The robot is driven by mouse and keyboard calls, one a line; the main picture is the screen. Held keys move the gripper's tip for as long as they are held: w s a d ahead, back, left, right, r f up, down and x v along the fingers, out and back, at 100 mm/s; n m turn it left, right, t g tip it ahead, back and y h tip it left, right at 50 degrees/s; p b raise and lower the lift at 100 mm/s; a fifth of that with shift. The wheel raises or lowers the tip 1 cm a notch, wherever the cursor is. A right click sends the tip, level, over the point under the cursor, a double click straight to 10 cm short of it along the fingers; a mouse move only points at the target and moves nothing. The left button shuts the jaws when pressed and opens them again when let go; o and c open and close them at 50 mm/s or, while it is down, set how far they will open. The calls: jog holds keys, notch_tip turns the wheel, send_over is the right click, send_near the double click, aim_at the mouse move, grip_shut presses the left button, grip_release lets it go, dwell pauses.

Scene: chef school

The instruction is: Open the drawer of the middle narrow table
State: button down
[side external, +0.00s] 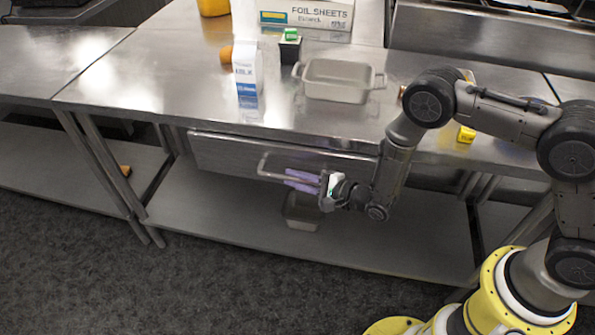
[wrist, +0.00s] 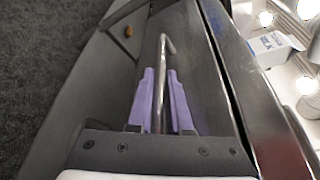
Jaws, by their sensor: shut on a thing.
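The middle table (side external: 160,85) is steel, with a drawer (side external: 225,152) under its top. The drawer front sits flush or nearly flush under the tabletop; a dark gap shows along its top edge in the wrist view. A bar handle (side external: 264,170) runs along the drawer front, and it also shows in the wrist view (wrist: 164,50). My gripper (side external: 303,180) has purple fingers and reaches the handle from the right. In the wrist view its fingers (wrist: 160,100) lie on both sides of the handle bar, shut on it. The handle's right part is hidden by my gripper.
On the tabletop stand a milk carton (side external: 247,75), a steel pan (side external: 338,80), a foil sheets box (side external: 305,15), a dark box with a green top (side external: 290,45) and a yellow block (side external: 466,134). A metal container (side external: 302,212) sits on the lower shelf (side external: 220,222). The floor in front (side external: 200,290) is clear.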

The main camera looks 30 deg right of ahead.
jog(key=s+a, duration=1.4)
jog(key=shift+s+a, duration=0.25)
jog(key=shift+s, duration=0.1)
jog(key=c, duration=0.8)
grip_release()
jog(key=shift+c, duration=0.2)
jog(key=s+d+r, duration=0.2)
jog(key=s+r, duration=0.2)
jog(key=r, duration=0.4)
jog(key=shift+s, duration=0.15)
